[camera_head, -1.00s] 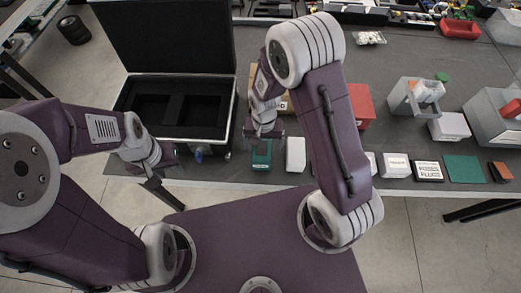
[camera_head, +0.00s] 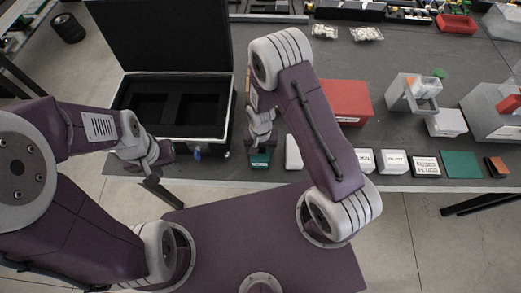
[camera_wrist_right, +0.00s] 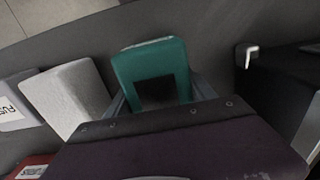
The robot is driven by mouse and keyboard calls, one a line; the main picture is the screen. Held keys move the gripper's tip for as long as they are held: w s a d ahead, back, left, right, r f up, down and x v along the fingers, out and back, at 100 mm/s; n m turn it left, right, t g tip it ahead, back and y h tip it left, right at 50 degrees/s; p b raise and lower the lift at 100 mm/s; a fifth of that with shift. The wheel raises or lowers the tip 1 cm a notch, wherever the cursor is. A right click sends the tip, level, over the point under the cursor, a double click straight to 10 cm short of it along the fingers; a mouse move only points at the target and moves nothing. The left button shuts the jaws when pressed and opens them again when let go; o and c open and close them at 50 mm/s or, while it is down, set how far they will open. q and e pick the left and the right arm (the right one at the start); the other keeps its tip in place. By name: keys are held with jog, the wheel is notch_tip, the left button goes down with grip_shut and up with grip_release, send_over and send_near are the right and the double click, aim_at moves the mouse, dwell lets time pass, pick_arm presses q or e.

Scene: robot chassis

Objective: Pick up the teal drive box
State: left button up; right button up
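The teal drive box (camera_head: 260,159) lies near the table's front edge, just right of the open black case. In the right wrist view the teal box (camera_wrist_right: 155,72) stands in the middle, with a dark square on its near face. My right gripper (camera_head: 259,149) is low over the box in the head view and partly hides it. In the right wrist view its fingers (camera_wrist_right: 160,98) flank the box, and it looks open; contact is unclear. My left gripper (camera_head: 162,158) is by the case's front edge, away from the teal box; its fingers are too small to judge.
The open case (camera_head: 168,134) stands left of the teal box. A white box (camera_head: 293,152) is close on the right, and it also shows in the wrist view (camera_wrist_right: 66,97). Labelled boxes and a green plate (camera_head: 461,164) line the front edge. A red box (camera_head: 347,101) is behind.

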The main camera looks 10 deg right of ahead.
grip_shut()
jog(key=shift+w, duration=0.1)
jog(key=shift+r, duration=0.55)
notch_tip(320, 180, up, 3)
jog(key=shift+w+f, duration=0.1)
jog(key=s+d+r, duration=0.1)
jog(key=d+r, duration=0.1)
jog(key=d, duration=0.1)
jog(key=s+d+r, duration=0.2)
jog(key=d, duration=0.2)
jog(key=s+d+r, duration=0.2)
jog(key=d+r, duration=0.1)
jog(key=shift+d+r+b, duration=0.1)
jog(key=shift+d+b, duration=0.3)
